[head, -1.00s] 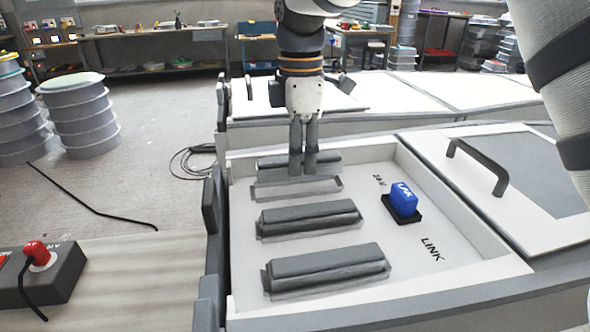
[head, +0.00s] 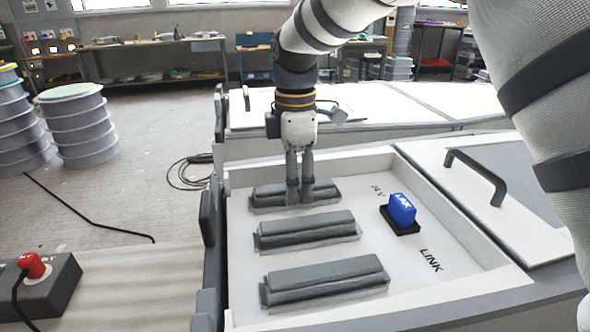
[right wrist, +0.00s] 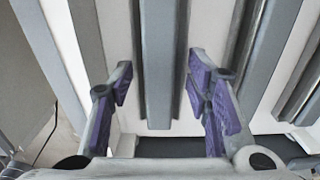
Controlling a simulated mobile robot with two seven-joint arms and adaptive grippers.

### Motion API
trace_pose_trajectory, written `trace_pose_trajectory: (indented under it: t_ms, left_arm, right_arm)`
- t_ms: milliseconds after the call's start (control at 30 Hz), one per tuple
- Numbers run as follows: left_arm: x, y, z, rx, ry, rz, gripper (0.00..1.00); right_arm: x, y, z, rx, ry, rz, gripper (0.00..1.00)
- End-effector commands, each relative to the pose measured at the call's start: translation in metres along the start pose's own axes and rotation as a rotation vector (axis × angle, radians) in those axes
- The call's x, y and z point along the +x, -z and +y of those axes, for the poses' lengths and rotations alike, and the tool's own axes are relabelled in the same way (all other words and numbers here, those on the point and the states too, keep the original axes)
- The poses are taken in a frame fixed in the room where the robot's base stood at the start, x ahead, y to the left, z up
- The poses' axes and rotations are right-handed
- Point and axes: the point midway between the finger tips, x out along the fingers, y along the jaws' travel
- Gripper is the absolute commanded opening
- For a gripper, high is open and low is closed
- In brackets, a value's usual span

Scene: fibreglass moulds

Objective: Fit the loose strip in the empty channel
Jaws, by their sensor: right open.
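A grey strip (head: 265,190) lies in the rearmost channel of the shallow white tray (head: 480,237), level with two other grey strips. My right gripper (head: 299,198) is over this rear strip with its fingers down at it. In the right wrist view the strip (right wrist: 158,60) runs between the open purple-padded fingers (right wrist: 160,85), with gaps on both sides. The middle strip (head: 305,230) and the front strip (head: 325,279) lie in their own channels. The underside of the rear strip is hidden, so I cannot tell how deep it sits. My left gripper is not in view.
A blue LINK plug (head: 402,208) stands in a black socket right of the strips. A lid with a black handle (head: 475,175) is to the right. A grey box with a red knob (head: 33,264) is at the lower left. The tray has raised walls.

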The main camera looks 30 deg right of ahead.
Motion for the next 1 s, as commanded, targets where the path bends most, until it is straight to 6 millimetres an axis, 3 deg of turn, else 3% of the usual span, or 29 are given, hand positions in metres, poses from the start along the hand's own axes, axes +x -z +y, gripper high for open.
trace_pose_trajectory:
  t_ms: [300, 500, 1000]
  left_arm:
    - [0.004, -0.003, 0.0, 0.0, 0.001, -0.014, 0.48]
    - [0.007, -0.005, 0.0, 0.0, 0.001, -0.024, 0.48]
    - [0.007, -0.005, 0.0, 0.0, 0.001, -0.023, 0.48]
  right_arm:
    - [-0.078, 0.001, 0.002, 0.001, -0.004, 0.002, 0.45]
    - [-0.111, 0.0, 0.001, 0.001, 0.0, 0.0, 0.45]
    - [-0.118, 0.0, 0.0, 0.0, 0.0, 0.0, 0.45]
